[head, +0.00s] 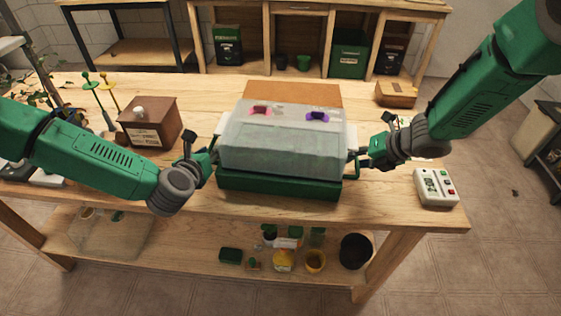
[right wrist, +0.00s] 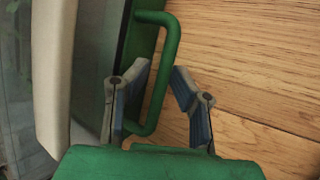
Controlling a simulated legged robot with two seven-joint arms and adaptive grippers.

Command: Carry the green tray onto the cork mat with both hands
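The green tray (head: 280,186) stands on the wooden table, under a cloudy clear lid (head: 270,145) with pink and purple spots showing on its top. The cork mat (head: 293,94) lies flat behind the tray, partly hidden by the lid. My right gripper (head: 366,157) is at the tray's right side. In the right wrist view its fingers (right wrist: 160,75) are apart, with the bar of the green handle (right wrist: 163,85) between them and small gaps showing. My left gripper (head: 209,160) is at the tray's left side; its fingertips and the handle there are too small to tell.
A brown wooden box (head: 150,122) stands left of the tray. A white device with buttons (head: 436,187) lies at the right front, and a cardboard box (head: 396,94) at the back right. Pots (head: 315,260) sit on the lower shelf. Bare table shows around the mat.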

